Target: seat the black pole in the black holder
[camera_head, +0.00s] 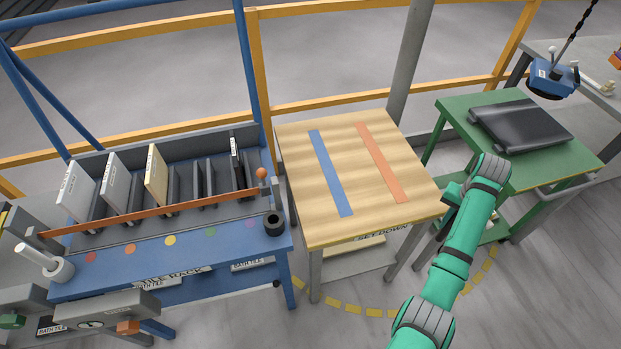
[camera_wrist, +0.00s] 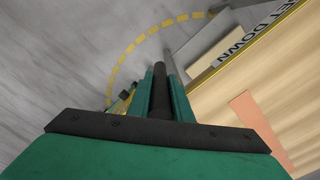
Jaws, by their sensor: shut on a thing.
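My gripper (camera_wrist: 160,88) is shut on the black pole (camera_wrist: 159,72), which stands out between the two green fingers in the wrist view. In the head view my gripper (camera_head: 448,204) is off the right edge of the wooden table, and the pole cannot be made out clearly there. The black holder (camera_head: 274,224) is a short round cup with an open top. It sits on the right front corner of the blue rack, well to the left of my gripper, across the wooden table.
The wooden set-down table (camera_head: 310,225) with blue and orange strips is bare. The blue rack (camera_head: 180,252) holds upright tiles behind an orange bar (camera_head: 150,211). A green table (camera_head: 570,150) bears a dark slab (camera_head: 520,125).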

